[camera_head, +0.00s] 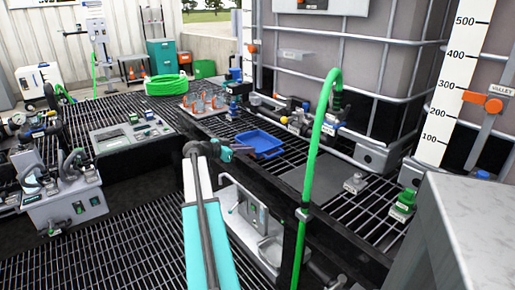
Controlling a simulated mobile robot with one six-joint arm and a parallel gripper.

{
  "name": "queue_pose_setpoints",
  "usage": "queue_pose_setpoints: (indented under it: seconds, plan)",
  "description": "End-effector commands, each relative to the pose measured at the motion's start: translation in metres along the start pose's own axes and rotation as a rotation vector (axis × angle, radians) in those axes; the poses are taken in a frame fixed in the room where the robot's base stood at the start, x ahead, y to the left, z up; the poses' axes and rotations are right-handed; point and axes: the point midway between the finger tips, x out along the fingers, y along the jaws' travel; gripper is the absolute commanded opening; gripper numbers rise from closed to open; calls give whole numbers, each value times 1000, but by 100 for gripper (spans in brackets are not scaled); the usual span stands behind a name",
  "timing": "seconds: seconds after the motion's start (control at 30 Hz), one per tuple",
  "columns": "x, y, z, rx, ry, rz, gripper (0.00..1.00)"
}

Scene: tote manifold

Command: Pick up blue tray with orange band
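The blue tray (264,139) lies on the dark grating shelf just right of centre. It is shallow and open on top; I cannot make out an orange band on it. My arm reaches up from the bottom, and my gripper (232,150) is at its far end, just left of the tray. The gripper is small, teal and partly reddish at the tip. It looks close to the tray's left edge, but I cannot tell whether they touch. I cannot see whether its fingers are open or shut.
A green hose (313,160) rises at right of the tray. Large caged tanks (387,60) stand behind it. Orange-topped fittings (203,103) sit behind left. A grey cabinet (470,215) fills the lower right. A white sink unit (250,220) is below the shelf.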

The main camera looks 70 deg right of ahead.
Motion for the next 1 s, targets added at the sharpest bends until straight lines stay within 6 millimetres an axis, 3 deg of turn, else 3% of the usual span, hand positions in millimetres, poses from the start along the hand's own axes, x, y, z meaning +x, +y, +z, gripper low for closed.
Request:
queue_pose_setpoints:
  seconds: [0.17,0.63,1.0]
  plan:
    - [13,0,0,-1,-1,1,12]
    - [76,0,0,-1,-1,2,12]
    - [86,1,1,-1,-1,1,12]
